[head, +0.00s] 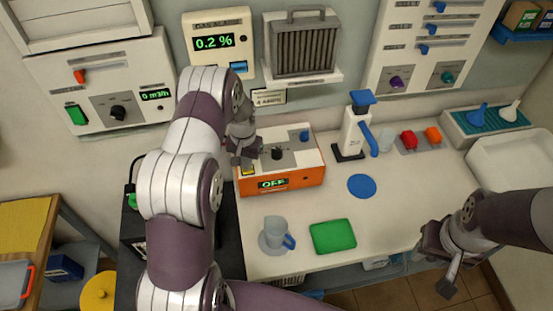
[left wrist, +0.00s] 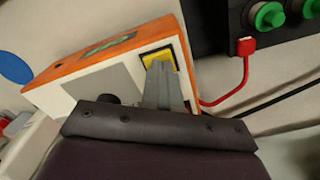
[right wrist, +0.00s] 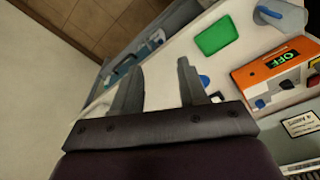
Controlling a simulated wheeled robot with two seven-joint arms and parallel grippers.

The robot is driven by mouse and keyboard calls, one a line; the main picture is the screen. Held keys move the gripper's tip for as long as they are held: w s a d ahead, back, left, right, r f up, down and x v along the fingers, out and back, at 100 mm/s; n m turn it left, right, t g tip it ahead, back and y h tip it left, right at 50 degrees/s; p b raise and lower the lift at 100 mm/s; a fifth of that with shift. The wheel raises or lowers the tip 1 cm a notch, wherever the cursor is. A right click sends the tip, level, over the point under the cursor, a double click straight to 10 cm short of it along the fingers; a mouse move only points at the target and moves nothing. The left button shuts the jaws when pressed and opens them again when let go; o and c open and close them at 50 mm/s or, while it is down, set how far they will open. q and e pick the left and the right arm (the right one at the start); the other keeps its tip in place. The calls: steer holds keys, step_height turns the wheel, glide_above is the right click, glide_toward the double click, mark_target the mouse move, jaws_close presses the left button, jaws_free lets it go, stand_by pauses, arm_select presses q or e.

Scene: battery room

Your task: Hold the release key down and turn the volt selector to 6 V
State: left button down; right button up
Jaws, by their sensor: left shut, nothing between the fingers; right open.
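The orange and white charger box (head: 310,176) stands on the bench at the wall; its green display (head: 272,184) reads OFF. A yellow key (head: 248,171), apparently the release key, is at its left end. A black knob (head: 277,153) on a grey plate, apparently the volt selector, is in the middle. My left gripper (head: 242,160) is shut and empty; in the left wrist view its fingertips (left wrist: 159,66) are over the yellow key (left wrist: 166,54), seemingly touching it. I cannot tell whether the key is down. My right gripper (head: 437,268) is open and empty, off the bench's right front.
A blue knob (head: 304,136) is on the box's right end. A blue-topped dispenser (head: 354,130), blue disc (head: 362,186), green pad (head: 333,236) and cup (head: 273,234) stand on the bench. A white basin (head: 515,165) is at right. Bench space between disc and right gripper is free.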

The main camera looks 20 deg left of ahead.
steer(key=shift+f+b, duration=0.3)
steer(key=shift+f, duration=0.1)
steer(key=o, duration=0.3)
steer(key=shift+w, duration=0.2)
steer(key=w+a+f+n+t+y, duration=0.15)
steer(key=w+a, duration=0.25)
steer(key=w, duration=0.4)
steer(key=w+a+f+n+t, duration=0.1)
steer(key=w+a+f+t, duration=0.15)
steer(key=w, duration=0.45)
steer(key=n+t+y, duration=0.3)
steer(key=t, duration=0.1)
glide_toward(305, 136)
steer(key=s+d, duration=0.3)
steer(key=d, duration=0.6)
steer(key=a+y, duration=0.1)
steer(key=a, duration=0.1)
steer(key=a+f+t, duration=0.1)
steer(key=a, duration=0.1)
steer(key=a+t+y, duration=0.1)
steer(key=a, duration=0.1)
steer(key=shift+w+a+f+n+y, duration=0.15)
steer(key=shift+a+f+n+y, duration=0.05)
steer(key=shift+a+n+y, duration=0.15)
steer(key=x, duration=1.1)
steer(key=shift+w, duration=0.35)
steer(key=c, duration=1)
